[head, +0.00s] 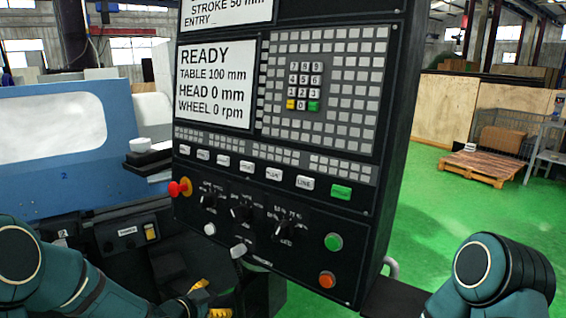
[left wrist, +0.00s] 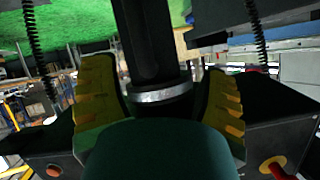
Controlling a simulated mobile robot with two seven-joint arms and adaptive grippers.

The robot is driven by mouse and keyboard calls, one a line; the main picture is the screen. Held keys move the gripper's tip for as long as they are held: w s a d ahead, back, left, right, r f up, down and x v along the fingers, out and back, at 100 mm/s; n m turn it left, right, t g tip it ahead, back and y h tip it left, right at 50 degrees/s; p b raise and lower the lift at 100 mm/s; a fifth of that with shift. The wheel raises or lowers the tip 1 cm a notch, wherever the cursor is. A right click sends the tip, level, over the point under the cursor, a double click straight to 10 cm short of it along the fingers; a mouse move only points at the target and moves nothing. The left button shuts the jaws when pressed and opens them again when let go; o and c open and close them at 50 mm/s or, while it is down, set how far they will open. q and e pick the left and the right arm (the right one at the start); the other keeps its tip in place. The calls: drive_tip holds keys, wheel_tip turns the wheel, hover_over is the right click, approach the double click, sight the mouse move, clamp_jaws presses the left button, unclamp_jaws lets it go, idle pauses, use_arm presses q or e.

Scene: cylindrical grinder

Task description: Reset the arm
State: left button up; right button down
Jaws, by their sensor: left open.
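My left arm (head: 60,275) comes in from the lower left in the head view. My left gripper (head: 208,298) is partly in view at the bottom, low in front of the control panel (head: 228,222). In the left wrist view the left gripper (left wrist: 160,97) shows two yellow-padded fingers spread wide apart. A dark post with a pale ring (left wrist: 160,94) appears between them; I cannot tell whether they touch it. My right arm (head: 495,270) shows at the lower right of the head view, with its gripper out of frame.
The panel carries a READY screen (head: 216,82), a keypad (head: 304,88), knobs, a red emergency stop (head: 180,187), a green button (head: 333,241) and an orange button (head: 327,280). The blue machine (head: 55,190) stands left. A wooden pallet (head: 480,166) lies on open green floor at right.

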use_arm(q)
drive_tip(key=s+d+f+n+g, duration=0.2)
drive_tip(key=s+f+n+g, duration=0.1)
drive_tip(key=s+f, duration=0.3)
drive_tip(key=s+d+f+n+g+y, duration=0.1)
drive_tip(key=s+d+f+n+g, duration=0.2)
drive_tip(key=s, duration=0.7)
drive_tip(key=s+d+f+n+g+y, duration=0.1)
drive_tip(key=s+d+f+n+g, duration=0.1)
drive_tip(key=s+f+n, duration=0.4)
drive_tip(key=s+f+g, duration=0.1)
drive_tip(key=s+f, duration=0.2)
drive_tip(key=shift+d+f, duration=0.15)
drive_tip(key=shift+d, duration=0.2)
